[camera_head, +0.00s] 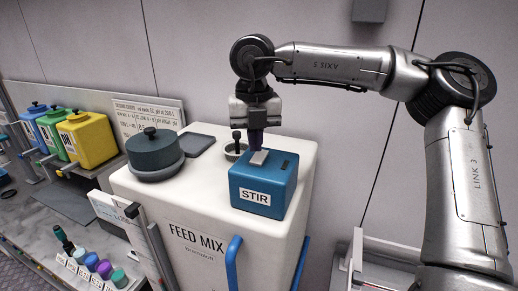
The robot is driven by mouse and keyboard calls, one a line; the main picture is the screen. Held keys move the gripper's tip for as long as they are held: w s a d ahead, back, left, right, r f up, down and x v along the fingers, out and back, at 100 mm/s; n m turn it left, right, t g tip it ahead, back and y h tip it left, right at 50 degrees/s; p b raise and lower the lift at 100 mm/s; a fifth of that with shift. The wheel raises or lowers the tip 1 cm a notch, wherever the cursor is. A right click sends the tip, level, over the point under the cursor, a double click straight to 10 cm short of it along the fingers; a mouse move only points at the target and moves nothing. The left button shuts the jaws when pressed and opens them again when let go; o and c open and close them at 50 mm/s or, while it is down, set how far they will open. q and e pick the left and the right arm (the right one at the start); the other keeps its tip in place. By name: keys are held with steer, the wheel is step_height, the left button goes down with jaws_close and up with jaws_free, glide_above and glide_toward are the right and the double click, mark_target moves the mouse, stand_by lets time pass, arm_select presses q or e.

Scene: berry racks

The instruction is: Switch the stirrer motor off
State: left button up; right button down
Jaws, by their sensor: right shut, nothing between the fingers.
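The stirrer motor box (263,192), blue and labelled STIR, stands on the white FEED MIX cabinet (213,205). A pale rocker or button (259,157) sits on top of the box. My right gripper (257,148) points down over it, shut and empty, with its fingertips at or just above the pale part; I cannot tell if they touch. The fingertips are partly hard to make out. A small dark slot (286,164) shows on the box's top, to the right. My left gripper is not in view.
A dark lidded pot (154,152), a grey plate (195,144) and a small cup with a black-knobbed stick (236,146) stand on the cabinet. Blue, green and yellow containers (88,140) stand at left.

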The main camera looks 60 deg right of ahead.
mark_target(255, 163)
steer(key=shift+r+p, duration=1.3)
steer(key=shift+r, duration=0.75)
